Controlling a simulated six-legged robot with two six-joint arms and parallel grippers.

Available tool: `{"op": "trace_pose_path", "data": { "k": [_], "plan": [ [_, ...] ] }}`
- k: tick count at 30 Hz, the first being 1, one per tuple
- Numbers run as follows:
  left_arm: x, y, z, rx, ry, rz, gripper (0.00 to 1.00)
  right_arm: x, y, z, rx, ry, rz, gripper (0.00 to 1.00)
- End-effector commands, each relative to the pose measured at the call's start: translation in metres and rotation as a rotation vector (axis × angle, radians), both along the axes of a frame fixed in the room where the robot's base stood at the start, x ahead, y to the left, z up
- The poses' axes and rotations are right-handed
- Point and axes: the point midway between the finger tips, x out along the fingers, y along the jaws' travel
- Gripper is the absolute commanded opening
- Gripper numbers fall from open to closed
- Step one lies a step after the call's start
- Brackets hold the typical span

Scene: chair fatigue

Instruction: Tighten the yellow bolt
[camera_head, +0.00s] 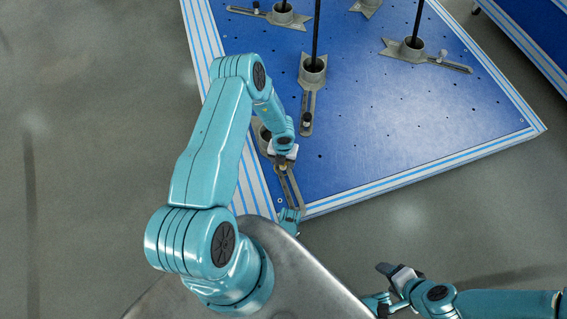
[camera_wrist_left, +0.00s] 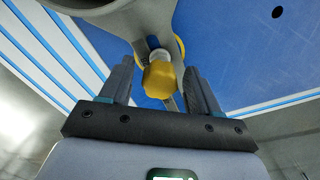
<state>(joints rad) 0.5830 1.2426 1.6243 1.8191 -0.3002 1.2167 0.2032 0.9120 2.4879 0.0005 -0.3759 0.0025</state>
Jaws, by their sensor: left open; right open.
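The yellow bolt (camera_wrist_left: 159,80) shows in the left wrist view, with its head between the two dark fingers of my left gripper (camera_wrist_left: 159,74). The fingers stand open on either side of it, and gaps show between them and the bolt head. The bolt sits on a grey metal clamp (camera_wrist_left: 105,10). In the head view my left gripper (camera_head: 283,153) is over the slotted clamp (camera_head: 292,192) at the platform's near corner and mostly hides the bolt. My right gripper (camera_head: 393,273) is open and empty, off the platform at lower right.
The blue platform (camera_head: 400,130) has striped edges and small holes. Other clamps with sockets and dark rods stand on it, one socket (camera_head: 312,70) close behind my left gripper. Another blue platform (camera_head: 535,30) is at upper right. Grey floor (camera_head: 90,150) lies clear at left.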

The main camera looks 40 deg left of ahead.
Motion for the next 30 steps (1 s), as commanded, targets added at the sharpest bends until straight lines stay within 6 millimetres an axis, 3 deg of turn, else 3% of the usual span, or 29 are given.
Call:
{"op": "trace_pose_path", "data": {
  "k": [6, 16, 24, 30],
  "plan": [
    [0.0001, 0.0, -0.0001, 0.0, 0.0, 0.271, 0.62, -0.0001, 0.0, -0.001, 0.0, 0.0, 0.0, 0.62],
    [0.0002, -0.0001, 0.0, 0.0, 0.0, 0.331, 0.62, 0.0, 0.0, -0.0009, 0.0, 0.0, 0.0, 0.62],
    [0.0003, -0.0002, -0.0002, 0.0, 0.0, 0.643, 0.62, 0.0, 0.0, -0.0023, 0.0, 0.0, 0.0, 0.62],
    [0.0003, -0.0002, 0.0001, -0.001, 0.001, 0.668, 0.62, 0.0, 0.0, -0.0022, 0.0, 0.0, 0.0, 0.62]
  ]
}}
